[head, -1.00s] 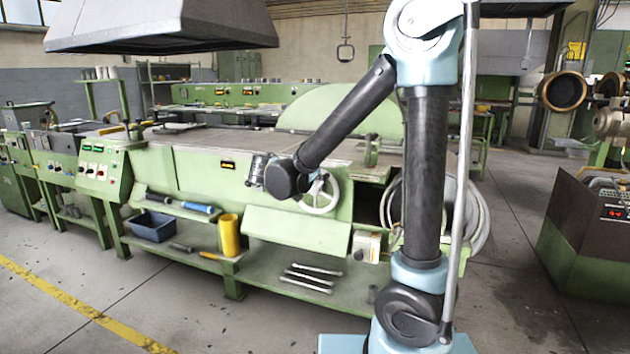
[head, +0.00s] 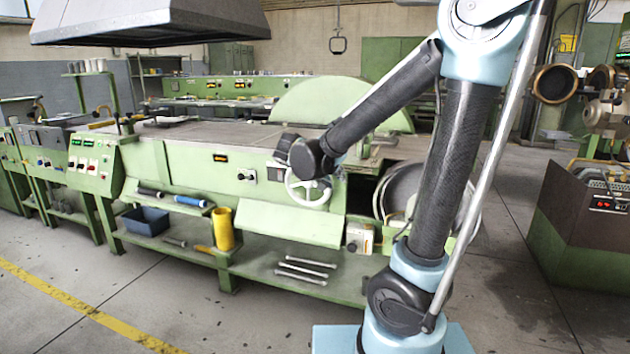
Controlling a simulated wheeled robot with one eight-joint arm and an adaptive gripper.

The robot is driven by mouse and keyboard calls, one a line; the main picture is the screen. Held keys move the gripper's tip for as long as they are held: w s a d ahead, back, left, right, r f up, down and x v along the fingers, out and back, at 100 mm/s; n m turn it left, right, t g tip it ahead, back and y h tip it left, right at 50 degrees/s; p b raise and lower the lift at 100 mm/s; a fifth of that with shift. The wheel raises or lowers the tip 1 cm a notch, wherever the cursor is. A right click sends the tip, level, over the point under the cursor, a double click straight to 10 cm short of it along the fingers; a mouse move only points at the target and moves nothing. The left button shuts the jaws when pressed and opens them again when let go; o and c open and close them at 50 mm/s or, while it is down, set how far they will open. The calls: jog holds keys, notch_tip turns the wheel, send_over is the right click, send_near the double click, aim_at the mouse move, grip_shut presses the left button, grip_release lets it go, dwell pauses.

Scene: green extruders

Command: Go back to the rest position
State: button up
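My arm rises from its blue base at the front and leans to the right, then folds back down to the left. My gripper (head: 284,147) is at the far end of the arm, in front of the green extruder machine (head: 200,170) and just above left of its white handwheel (head: 308,188). It is small, dark and partly hidden behind the last black joint. Its fingers cannot be made out, and nothing is seen held in it.
The machine's low shelf holds a blue bin (head: 146,221), a yellow cylinder (head: 221,228) and several metal rods (head: 303,269). A grey hood (head: 150,22) hangs above. A dark-topped green cabinet (head: 590,215) stands at right. The floor at front left is clear, with a yellow line (head: 85,310).

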jog(key=s+d+f+g+y, duration=0.2)
jog(key=s+d+f+g, duration=0.35)
jog(key=s+d, duration=0.8)
jog(key=s+f+g+y, duration=0.1)
jog(key=s+f+y, duration=0.3)
jog(key=s+f, duration=0.4)
jog(key=s, duration=0.5)
jog(key=shift+d+n+y, duration=0.15)
jog(key=shift+n+y, duration=0.25)
jog(key=shift+w+f, duration=0.2)
jog(key=shift+w, duration=0.25)
dwell(1.4)
